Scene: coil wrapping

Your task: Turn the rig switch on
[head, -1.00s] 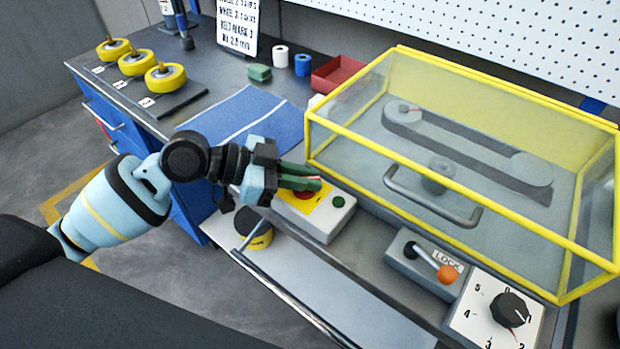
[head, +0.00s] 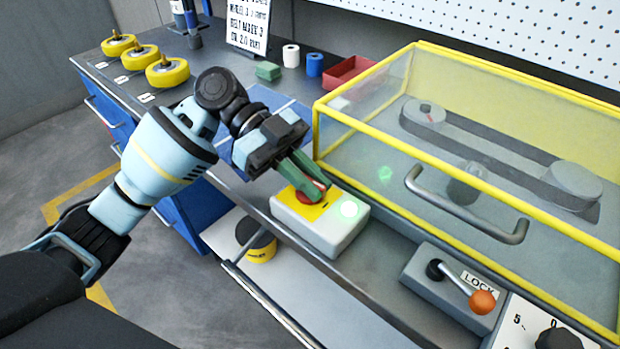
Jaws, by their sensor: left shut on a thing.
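The rig switch box (head: 322,232) is a white box with a yellow plate on its front ledge, left of the guarded belt rig. Its red switch knob (head: 308,196) is partly hidden by my left gripper (head: 314,183). The left gripper's green fingers come down from above and are shut on the knob. A round green lamp (head: 348,209) on the box shines bright, and a green glint shows on the guard beside it. My right gripper is not in view.
A clear guard with a yellow frame (head: 560,95) covers a belt on pulleys (head: 480,140); its grey handle (head: 465,205) sticks out in front. A lock lever with an orange knob (head: 482,302) and a numbered dial (head: 556,340) stand to the right. Yellow wheels (head: 167,71) sit far left.

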